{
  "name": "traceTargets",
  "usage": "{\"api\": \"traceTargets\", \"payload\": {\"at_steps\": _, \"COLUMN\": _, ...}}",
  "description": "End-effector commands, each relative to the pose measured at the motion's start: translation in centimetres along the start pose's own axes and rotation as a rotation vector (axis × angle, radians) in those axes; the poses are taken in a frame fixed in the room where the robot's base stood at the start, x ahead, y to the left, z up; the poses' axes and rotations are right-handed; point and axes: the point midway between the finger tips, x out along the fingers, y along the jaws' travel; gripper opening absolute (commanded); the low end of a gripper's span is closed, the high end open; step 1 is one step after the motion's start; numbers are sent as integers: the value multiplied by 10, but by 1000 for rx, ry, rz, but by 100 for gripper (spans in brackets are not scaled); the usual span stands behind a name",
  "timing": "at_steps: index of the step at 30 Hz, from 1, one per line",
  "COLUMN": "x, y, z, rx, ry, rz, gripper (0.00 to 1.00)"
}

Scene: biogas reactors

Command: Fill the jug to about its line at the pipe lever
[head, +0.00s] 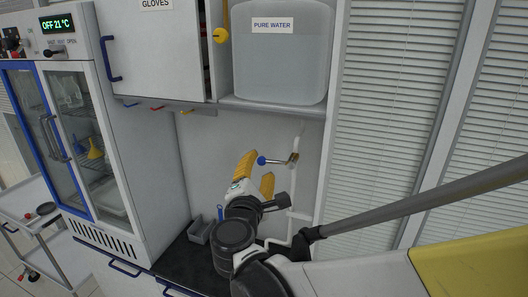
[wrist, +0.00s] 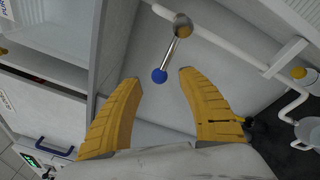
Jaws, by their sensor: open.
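The pipe lever has a metal rod with a blue ball end (head: 262,160) and joins a brass-coloured valve (head: 293,159) on the white wall pipe. The wrist view also shows the ball (wrist: 159,76) and the valve (wrist: 182,24). My gripper (head: 257,172) has its yellow fingers spread. In the wrist view my gripper (wrist: 159,79) frames the ball between or just beyond its fingertips; no contact is clear. A pale round vessel (wrist: 308,131), perhaps the jug, is cut off at the right edge of the wrist view, by the pipe's lower end. Its level and line cannot be seen.
A PURE WATER tank (head: 280,70) stands on a shelf above the pipe. A white wall cabinet (head: 155,50) and a glass-door fridge (head: 85,140) are at left. A grey tray (head: 201,231) sits on the dark counter (head: 184,262). Blinds are at right.

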Motion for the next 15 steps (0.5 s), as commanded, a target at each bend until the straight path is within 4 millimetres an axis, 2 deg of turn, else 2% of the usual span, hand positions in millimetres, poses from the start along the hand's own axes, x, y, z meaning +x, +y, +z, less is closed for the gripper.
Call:
{"api": "traceTargets", "payload": {"at_steps": 1, "x": 10, "y": 0, "z": 1, "rx": 0, "ry": -2, "rz": -2, "gripper": 48}}
{"api": "traceTargets", "payload": {"at_steps": 6, "x": 30, "y": 0, "z": 1, "rx": 0, "ry": -1, "rz": -1, "gripper": 48}}
{"api": "traceTargets", "payload": {"at_steps": 15, "x": 35, "y": 0, "z": 0, "rx": 1, "ry": 1, "rz": -1, "gripper": 48}}
